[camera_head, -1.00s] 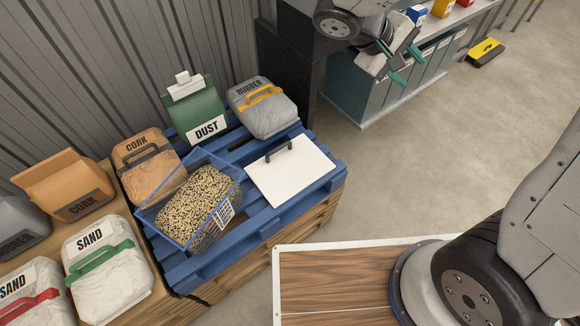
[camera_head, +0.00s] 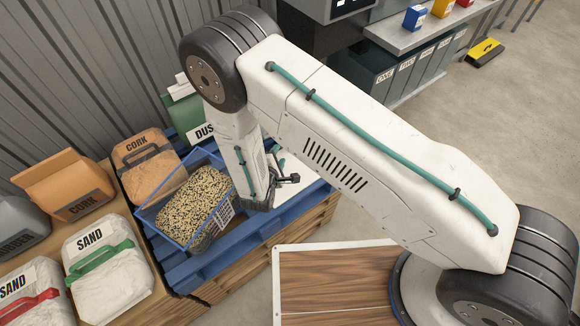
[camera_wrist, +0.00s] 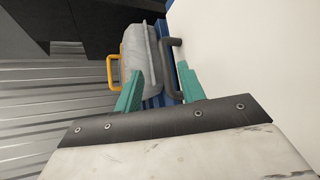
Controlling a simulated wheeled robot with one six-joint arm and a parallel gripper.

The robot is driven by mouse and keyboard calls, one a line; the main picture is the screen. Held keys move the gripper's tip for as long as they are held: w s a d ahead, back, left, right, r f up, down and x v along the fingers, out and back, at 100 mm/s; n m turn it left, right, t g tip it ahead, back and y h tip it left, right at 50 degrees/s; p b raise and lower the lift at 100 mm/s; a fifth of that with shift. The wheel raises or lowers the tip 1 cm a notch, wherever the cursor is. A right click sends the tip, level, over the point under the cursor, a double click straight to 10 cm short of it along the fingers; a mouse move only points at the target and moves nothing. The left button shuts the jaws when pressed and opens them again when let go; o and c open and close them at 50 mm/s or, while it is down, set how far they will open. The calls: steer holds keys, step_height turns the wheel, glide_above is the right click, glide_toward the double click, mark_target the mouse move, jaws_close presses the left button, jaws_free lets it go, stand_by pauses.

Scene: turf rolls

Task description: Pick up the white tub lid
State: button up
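The white tub lid (camera_head: 301,186) lies on the blue pallet in the head view, mostly hidden behind my arm. In the wrist view the lid (camera_wrist: 250,50) fills the upper right as a plain white surface. Its dark bar handle (camera_wrist: 173,42) stands up from it near my right-hand finger. My gripper (camera_wrist: 160,72) is open, with two teal fingers apart and nothing seen held. I cannot tell whether the handle lies between the fingers or just beyond them. In the head view the gripper is largely covered by my arm.
A blue crate of speckled grain (camera_head: 160,226) stands left of the lid on the blue pallet (camera_head: 190,272). A grey bag with a yellow handle (camera_wrist: 140,50) lies beyond the fingers. Cork bags, sand bags and a green dust bag (camera_head: 186,113) stand left and behind, near the corrugated wall.

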mark_target(283, 155)
steer(key=shift+w+f, duration=0.15)
steer(key=shift+f, duration=0.3)
steer(key=x, duration=0.7)
steer(key=shift+w, duration=0.1)
jaws_close()
